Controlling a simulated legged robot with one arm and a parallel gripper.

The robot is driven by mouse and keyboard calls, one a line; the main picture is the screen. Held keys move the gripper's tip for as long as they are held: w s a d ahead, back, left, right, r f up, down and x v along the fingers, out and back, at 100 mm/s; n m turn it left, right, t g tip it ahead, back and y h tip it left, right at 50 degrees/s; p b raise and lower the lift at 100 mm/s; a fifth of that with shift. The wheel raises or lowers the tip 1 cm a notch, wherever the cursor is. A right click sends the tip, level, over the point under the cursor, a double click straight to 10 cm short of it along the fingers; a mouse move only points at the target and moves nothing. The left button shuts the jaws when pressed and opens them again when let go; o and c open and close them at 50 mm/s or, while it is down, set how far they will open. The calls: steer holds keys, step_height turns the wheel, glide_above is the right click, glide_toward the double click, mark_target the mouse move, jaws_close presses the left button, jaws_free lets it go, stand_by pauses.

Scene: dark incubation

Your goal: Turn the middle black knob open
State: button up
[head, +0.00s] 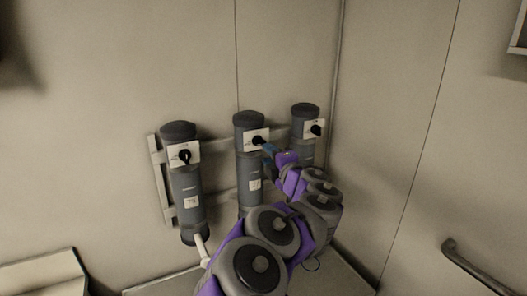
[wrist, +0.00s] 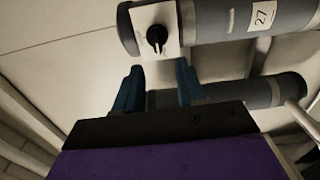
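Three dark grey upright cylinders stand in a row on a wall, each with a white plate and a black knob. The middle black knob (head: 257,140) is on the middle cylinder (head: 250,170). My gripper (head: 268,148) is close to this knob, just right of and below it in the head view. In the wrist view a black knob (wrist: 156,36) on a white plate is beyond the two blue fingertips, roughly centred between them. My gripper (wrist: 158,72) is open with nothing between its fingers. Contact with the knob is not visible.
The left cylinder (head: 187,205) has its own black knob (head: 185,156), and the right cylinder (head: 305,145) has another (head: 316,130). A grey rack frame (head: 157,180) holds them. A handrail (head: 475,268) is at the lower right. My arm hides part of the right cylinder.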

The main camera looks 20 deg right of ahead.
steer(key=s, duration=1)
steer(key=shift+s+d+p, duration=0.15)
steer(key=shift+s+p, duration=0.15)
steer(key=shift+p, duration=0.05)
